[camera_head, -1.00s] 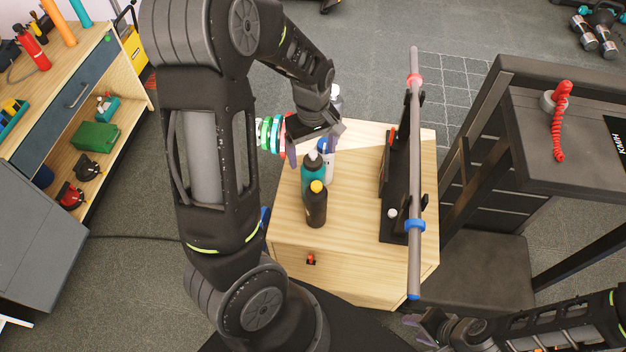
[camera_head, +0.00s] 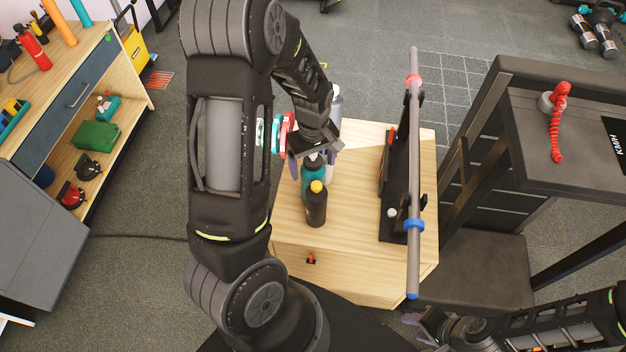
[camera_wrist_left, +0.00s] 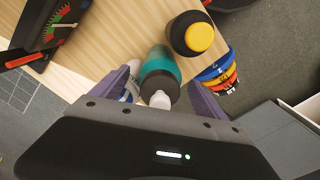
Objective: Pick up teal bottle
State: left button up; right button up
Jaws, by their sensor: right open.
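The teal bottle (camera_head: 313,173) stands on the wooden cabinet top, behind the black bottle with a yellow cap (camera_head: 316,205). It also shows in the left wrist view (camera_wrist_left: 160,68), with its dark cap and pale spout toward my gripper. My left gripper (camera_head: 312,168) is over the teal bottle from behind. In the left wrist view the purple fingers (camera_wrist_left: 163,82) are apart, one on each side of the bottle's upper end; contact is not clear. My right gripper (camera_head: 428,328) is open and empty at the lower right, away from the cabinet.
A black rack with a long grey bar (camera_head: 413,180) stands on the right of the cabinet top (camera_head: 350,250). A white bottle is close behind the teal one, partly hidden. Coloured plates (camera_head: 283,132) are at the cabinet's left edge.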

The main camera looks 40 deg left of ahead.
pick_arm(q)
grip_shut()
dwell(0.8)
